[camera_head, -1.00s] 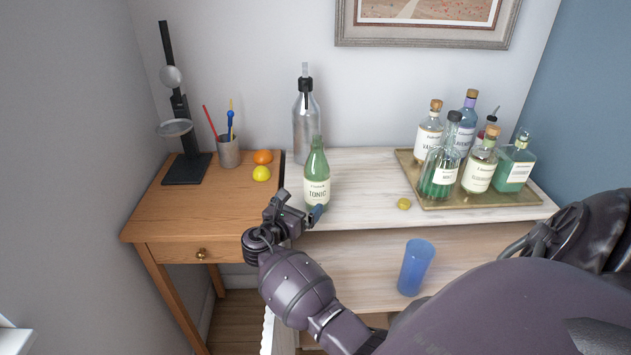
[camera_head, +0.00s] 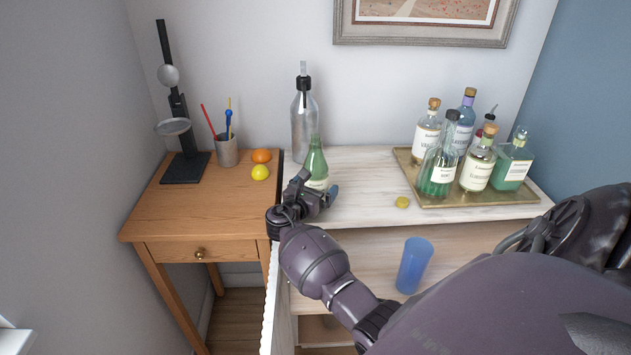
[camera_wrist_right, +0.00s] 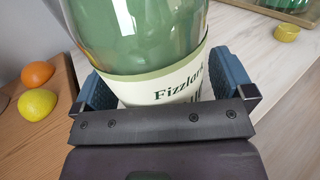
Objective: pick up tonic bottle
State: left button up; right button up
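The green tonic bottle (camera_head: 316,160) stands upright on the pale wooden top near its left front edge. Its lower part is hidden behind my right gripper (camera_head: 318,187) in the head view. In the right wrist view the bottle (camera_wrist_right: 140,35) fills the upper middle, with its cream label facing the palm. The blue-padded fingers of my right gripper (camera_wrist_right: 165,85) are open, one on each side of the bottle. I cannot tell whether either pad touches the glass. My left gripper is not in view.
A grey metal bottle (camera_head: 304,130) stands just behind. An orange (camera_head: 261,156) and a lemon (camera_head: 260,173) lie to the left. A brass tray (camera_head: 470,200) with several bottles is at right, a yellow-green piece (camera_head: 402,202) before it. A blue cup (camera_head: 414,265) stands lower.

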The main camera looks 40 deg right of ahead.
jog(key=c, duration=1.4)
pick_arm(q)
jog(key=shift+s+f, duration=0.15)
pick_arm(e)
jog(key=shift+r, duration=0.1)
jog(key=shift+c, duration=0.2)
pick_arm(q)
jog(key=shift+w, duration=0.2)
pick_arm(e)
jog(key=shift+w+r, duration=0.1)
jog(key=shift+r, duration=0.05)
